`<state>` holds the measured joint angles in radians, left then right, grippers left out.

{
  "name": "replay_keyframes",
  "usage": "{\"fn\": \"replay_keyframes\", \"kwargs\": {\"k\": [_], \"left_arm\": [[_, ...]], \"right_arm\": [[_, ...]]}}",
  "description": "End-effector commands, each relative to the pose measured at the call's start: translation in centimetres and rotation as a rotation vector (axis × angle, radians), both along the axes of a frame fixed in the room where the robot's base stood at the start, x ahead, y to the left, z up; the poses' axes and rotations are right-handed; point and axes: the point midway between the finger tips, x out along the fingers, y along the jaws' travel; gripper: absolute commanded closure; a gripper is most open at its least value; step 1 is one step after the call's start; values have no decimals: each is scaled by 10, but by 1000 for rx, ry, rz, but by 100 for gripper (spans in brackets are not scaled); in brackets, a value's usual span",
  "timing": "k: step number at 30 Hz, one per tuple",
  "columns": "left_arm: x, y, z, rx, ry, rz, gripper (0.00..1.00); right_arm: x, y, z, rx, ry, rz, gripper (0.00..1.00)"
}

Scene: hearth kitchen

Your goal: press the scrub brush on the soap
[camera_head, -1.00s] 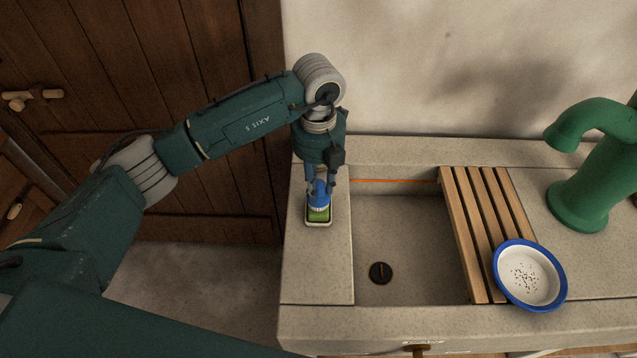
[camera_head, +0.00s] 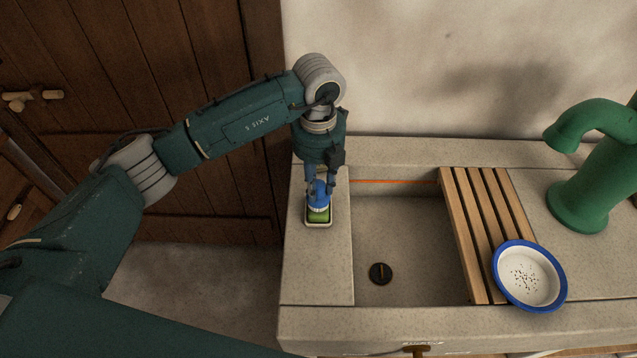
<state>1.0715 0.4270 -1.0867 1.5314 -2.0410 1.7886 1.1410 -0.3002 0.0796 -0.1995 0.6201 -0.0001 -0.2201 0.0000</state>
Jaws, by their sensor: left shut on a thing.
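My left gripper (camera_head: 319,184) points down over the left ledge of the stone sink and is shut on the blue scrub brush (camera_head: 318,195). The brush has pale bristles at its lower end. The green soap (camera_head: 318,216) lies in a small light-rimmed dish (camera_head: 320,225) on the ledge. The brush is right over the soap and hides its back part. The bristles appear to meet the soap's top, though actual contact is hard to tell from this angle. My right gripper is not in view.
The sink basin (camera_head: 400,235) is right of the ledge, with a dark drain (camera_head: 380,273). A wooden slatted rack (camera_head: 470,230) spans its right side. A blue-rimmed dish with dark specks (camera_head: 556,297) sits on the rack's front right. A green tap (camera_head: 580,205) stands farther right.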

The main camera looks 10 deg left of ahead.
Motion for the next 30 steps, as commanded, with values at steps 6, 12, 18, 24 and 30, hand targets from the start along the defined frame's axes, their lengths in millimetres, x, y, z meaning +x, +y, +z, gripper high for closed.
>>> {"fn": "replay_keyframes", "kwargs": {"k": [6,12,18,24,30], "left_arm": [[1,0,22,-1,-2,0,96],[1,0,38,0,-3,0,96],[1,0,54,-1,-4,0,96],[1,0,67,-1,-3,1,96],[1,0,67,-1,-3,1,96]], "right_arm": [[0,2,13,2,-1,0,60],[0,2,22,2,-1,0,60],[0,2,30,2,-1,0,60],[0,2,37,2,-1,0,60],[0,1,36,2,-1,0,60]]}}
